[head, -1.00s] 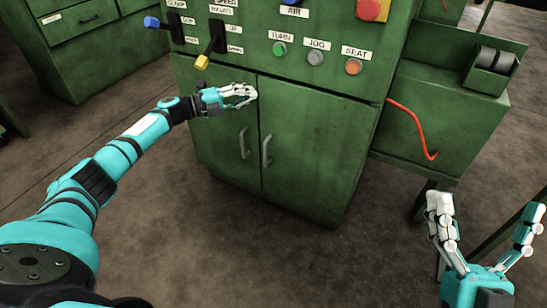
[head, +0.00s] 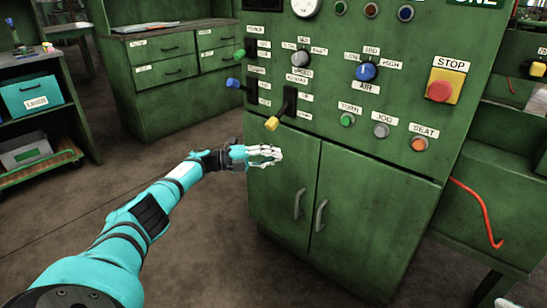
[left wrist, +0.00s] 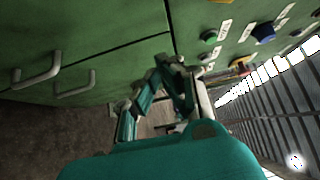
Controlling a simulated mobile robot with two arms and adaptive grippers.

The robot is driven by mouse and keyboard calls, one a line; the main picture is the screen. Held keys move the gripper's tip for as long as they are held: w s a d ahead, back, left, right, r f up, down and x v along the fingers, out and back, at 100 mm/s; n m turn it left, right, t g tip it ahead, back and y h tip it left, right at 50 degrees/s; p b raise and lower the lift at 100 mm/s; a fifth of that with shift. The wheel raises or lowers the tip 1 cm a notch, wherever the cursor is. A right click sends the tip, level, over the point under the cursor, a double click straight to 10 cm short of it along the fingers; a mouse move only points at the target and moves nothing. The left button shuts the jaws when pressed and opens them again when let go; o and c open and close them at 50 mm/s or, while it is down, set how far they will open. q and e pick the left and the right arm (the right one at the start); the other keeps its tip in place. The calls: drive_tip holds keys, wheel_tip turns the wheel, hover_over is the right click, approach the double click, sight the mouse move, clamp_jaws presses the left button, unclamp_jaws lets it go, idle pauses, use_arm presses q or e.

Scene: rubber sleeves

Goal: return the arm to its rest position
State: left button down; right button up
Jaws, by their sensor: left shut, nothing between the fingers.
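My left gripper (head: 280,153) is teal and white. In the head view it is shut and empty, at the end of my outstretched left arm. It shows in front of the top of the green cabinet's (head: 375,215) left door, just below the yellow-tipped lever (head: 272,123). I cannot tell any contact with the cabinet. In the left wrist view its folded fingers (left wrist: 172,62) show against the cabinet front. Of my right gripper (head: 497,288) only a small piece shows at the bottom right edge.
The panel carries a STOP button (head: 440,91), a blue knob (head: 366,71) and a blue-tipped lever (head: 234,83). Two door handles (head: 320,215) stick out below. A red bent bar (head: 478,208) is at the right. Open floor (head: 190,255) lies left of the cabinet.

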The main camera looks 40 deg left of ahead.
drive_tip(key=shift+s+r, duration=0.2)
